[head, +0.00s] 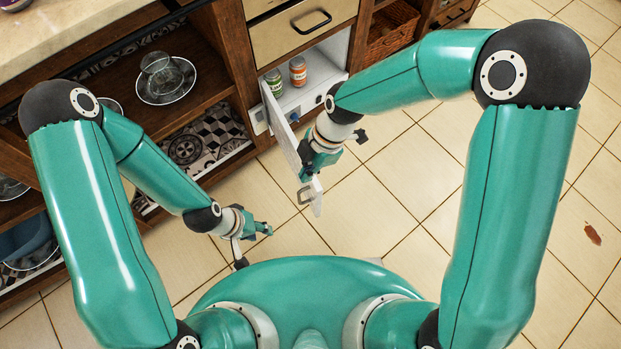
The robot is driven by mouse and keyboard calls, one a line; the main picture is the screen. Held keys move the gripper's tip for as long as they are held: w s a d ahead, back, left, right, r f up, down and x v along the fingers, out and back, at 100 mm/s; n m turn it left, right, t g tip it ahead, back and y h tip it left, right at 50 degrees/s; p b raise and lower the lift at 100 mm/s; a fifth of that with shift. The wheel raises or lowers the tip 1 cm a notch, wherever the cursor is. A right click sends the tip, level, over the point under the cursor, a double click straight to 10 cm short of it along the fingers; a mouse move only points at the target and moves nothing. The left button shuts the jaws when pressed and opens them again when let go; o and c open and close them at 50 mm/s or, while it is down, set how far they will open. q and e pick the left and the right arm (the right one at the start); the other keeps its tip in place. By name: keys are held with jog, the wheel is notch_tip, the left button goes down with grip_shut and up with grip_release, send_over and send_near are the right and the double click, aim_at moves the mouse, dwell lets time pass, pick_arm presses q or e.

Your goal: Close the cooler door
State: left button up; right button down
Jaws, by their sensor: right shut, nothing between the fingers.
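The cooler (327,67) is a white-lined box under a drawer in the wooden shelving, with its front open. Its door (282,125) is a white panel that stands swung out from the left side of the opening toward me. My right gripper (312,178) is shut and empty at the door's outer end. It overlaps the door in the picture, and I cannot tell whether they touch. My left gripper (254,246) is open and empty, low over the floor, left of the door and apart from it. My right forearm and wrist hide the cooler's lower right side.
A green-labelled jar (274,82) and an orange-labelled jar (298,71) stand inside the cooler. A drawer (300,30) is above it. Shelves at left hold glassware on a plate (165,80). A wicker basket (391,35) sits at right.

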aim_at(312, 186)
jog(key=b+x, duration=0.2)
jog(key=x, duration=0.7)
jog(key=d, duration=0.1)
jog(key=w+d, duration=0.1)
jog(key=d, duration=0.1)
jog(key=shift+w+d+f+b, duration=0.1)
jog(key=shift+w+d+b, duration=0.1)
jog(key=shift+d+b, duration=0.1)
